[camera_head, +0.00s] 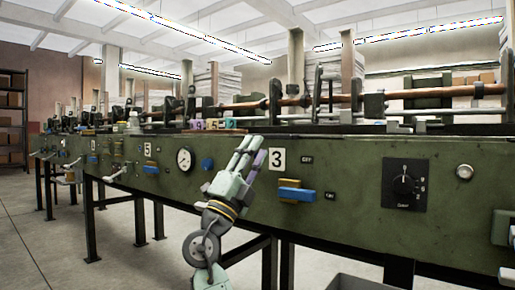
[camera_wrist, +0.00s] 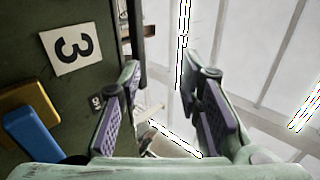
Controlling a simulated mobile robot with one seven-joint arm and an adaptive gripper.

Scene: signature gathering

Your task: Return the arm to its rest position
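My gripper (camera_head: 250,150) is raised in front of the green machine panel (camera_head: 345,170), just left of the white "3" label (camera_head: 277,160). In the wrist view my gripper (camera_wrist: 159,85) shows two fingers with purple pads, spread apart with nothing between them. The "3" label (camera_wrist: 72,52) lies to the left of the fingers there. My arm comes up from the bottom of the head view, with the fingers pointing upward.
Beside the label are a blue and yellow switch (camera_head: 297,190) and a rotary dial (camera_head: 404,184). A round gauge (camera_head: 184,158) and a blue block (camera_head: 207,164) are further left. Coloured number blocks (camera_head: 213,124) stand on the machine. Open floor (camera_head: 35,235) lies at left.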

